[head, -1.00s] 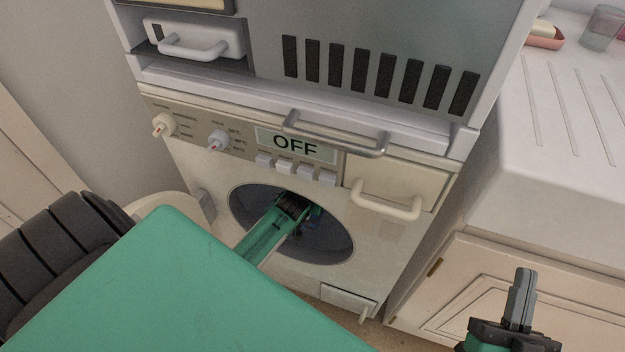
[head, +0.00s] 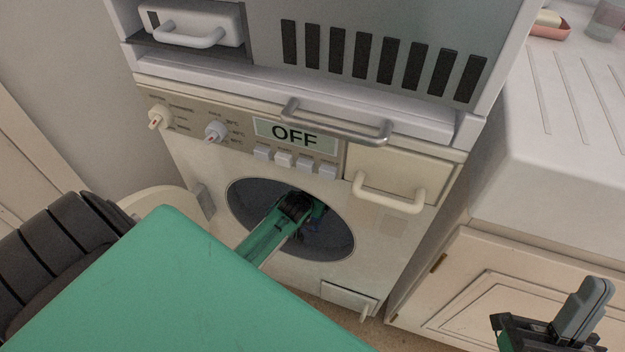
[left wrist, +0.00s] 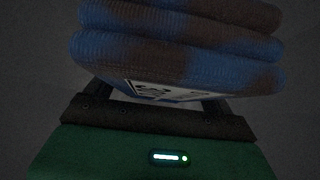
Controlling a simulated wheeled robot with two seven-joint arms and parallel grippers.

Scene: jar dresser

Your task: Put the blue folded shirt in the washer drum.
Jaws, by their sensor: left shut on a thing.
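The blue folded shirt (left wrist: 180,45) fills the upper part of the left wrist view, a stack of blue folds with brownish patches and a white label. My left gripper (left wrist: 165,100) is shut on it; the fingers are mostly hidden under the folds. In the head view my left gripper (head: 312,212) reaches into the dark washer drum opening (head: 335,240); the shirt is hard to make out there. The washer (head: 390,235) has its round door (head: 165,202) swung open to the left. My right gripper (head: 545,325) is at the lower right, partly cut off, away from the washer.
A grey appliance with a bar handle (head: 335,125) sits above the washer. The detergent drawer (head: 390,190) sticks out at its upper right. A white sink counter (head: 560,130) and cabinet (head: 500,285) stand to the right, with a pink soap dish (head: 550,28).

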